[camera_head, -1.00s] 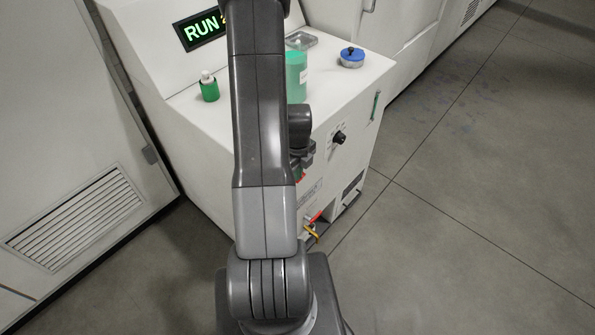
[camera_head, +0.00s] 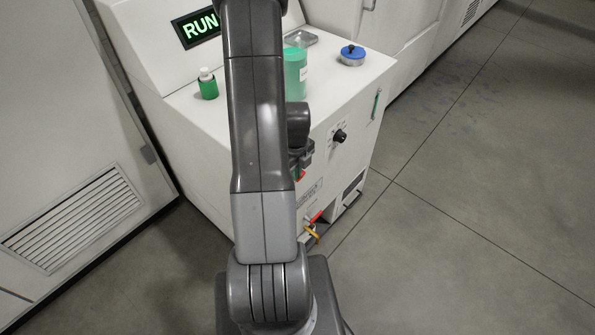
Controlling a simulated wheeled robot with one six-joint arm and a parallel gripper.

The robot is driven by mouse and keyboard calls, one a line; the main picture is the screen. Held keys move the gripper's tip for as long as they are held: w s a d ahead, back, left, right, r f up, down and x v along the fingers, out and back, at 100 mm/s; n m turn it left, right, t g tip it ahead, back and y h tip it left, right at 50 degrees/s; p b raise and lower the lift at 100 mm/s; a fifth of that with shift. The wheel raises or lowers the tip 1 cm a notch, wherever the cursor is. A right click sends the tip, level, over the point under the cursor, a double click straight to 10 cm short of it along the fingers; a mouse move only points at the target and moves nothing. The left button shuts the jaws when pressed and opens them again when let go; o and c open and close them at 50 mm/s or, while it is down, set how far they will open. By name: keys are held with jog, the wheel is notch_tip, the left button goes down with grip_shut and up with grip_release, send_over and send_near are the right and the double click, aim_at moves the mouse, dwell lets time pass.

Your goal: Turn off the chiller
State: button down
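The chiller (camera_head: 345,98) is a white cabinet in the middle of the view, with a green lit display reading "RUN" (camera_head: 200,27) on its raised back part. A black rotary knob (camera_head: 340,136) sits on its front face, to the right of my arm. My arm stands in front of the cabinet and hides part of the front face. The dark end of my gripper (camera_head: 304,157) shows close to the front face, left of and below the knob. Its fingers are mostly hidden by my arm. A small red part (camera_head: 300,174) shows just under it.
A green-capped jar (camera_head: 295,75), a small green bottle (camera_head: 208,85), a blue-lidded tin (camera_head: 351,56) and a clear tray (camera_head: 300,39) stand on the cabinet top. Red and yellow valve handles (camera_head: 312,227) stick out low on the front. The floor at right is clear.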

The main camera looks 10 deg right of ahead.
jog(key=shift+s+a+f+b, duration=0.1)
jog(key=shift+a+f+b, duration=0.15)
jog(key=shift+b, duration=0.25)
jog(key=shift+s+a+f+b, duration=0.2)
jog(key=shift+f+b, duration=0.1)
jog(key=shift+b, duration=0.85)
jog(key=shift+s+a+f+b, duration=0.1)
jog(key=shift+s+a+b, duration=0.1)
jog(key=shift+b, duration=0.3)
jog(key=shift+w+d, duration=0.15)
